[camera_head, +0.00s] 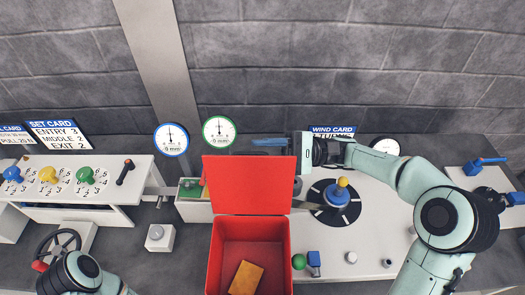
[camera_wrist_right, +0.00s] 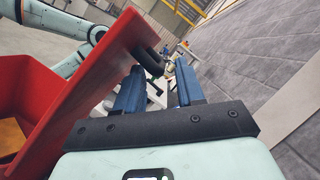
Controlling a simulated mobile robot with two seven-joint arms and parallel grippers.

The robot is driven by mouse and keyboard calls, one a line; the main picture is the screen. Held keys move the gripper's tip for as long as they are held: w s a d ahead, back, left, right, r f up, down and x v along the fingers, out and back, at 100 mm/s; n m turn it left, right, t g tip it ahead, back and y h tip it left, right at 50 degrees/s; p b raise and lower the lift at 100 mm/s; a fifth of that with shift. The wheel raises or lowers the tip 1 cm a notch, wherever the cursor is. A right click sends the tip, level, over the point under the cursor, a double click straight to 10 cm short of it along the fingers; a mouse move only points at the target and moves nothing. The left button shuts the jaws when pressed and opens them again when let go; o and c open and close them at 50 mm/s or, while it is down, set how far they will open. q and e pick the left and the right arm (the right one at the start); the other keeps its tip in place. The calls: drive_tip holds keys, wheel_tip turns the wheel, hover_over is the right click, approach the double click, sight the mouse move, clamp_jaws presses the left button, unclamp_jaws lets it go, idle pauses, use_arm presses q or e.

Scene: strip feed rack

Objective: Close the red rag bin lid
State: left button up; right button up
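The red rag bin (camera_head: 280,268) stands at the bottom middle of the head view, with an orange-yellow piece (camera_head: 246,278) inside. Its red lid (camera_head: 245,185) stands raised at the back, so the bin is open. In the right wrist view the lid (camera_wrist_right: 95,85) slants along the left side, close to the fingers. My right gripper (camera_head: 268,146) is just beyond the lid's top edge, fingers pointing left. In the wrist view its blue fingers (camera_wrist_right: 160,88) are apart with nothing clearly held; contact with the lid cannot be told. My left gripper is out of view.
Right of the bin is a white bench with a black dial and yellow-topped knob (camera_head: 341,190), a green ball knob (camera_head: 299,261) and a blue switch (camera_head: 314,262). A white panel with coloured knobs (camera_head: 85,176) is at left.

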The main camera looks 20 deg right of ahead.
drive_tip(key=shift+a+r, duration=0.1)
drive_tip(key=shift+a, duration=0.2)
clamp_jaws()
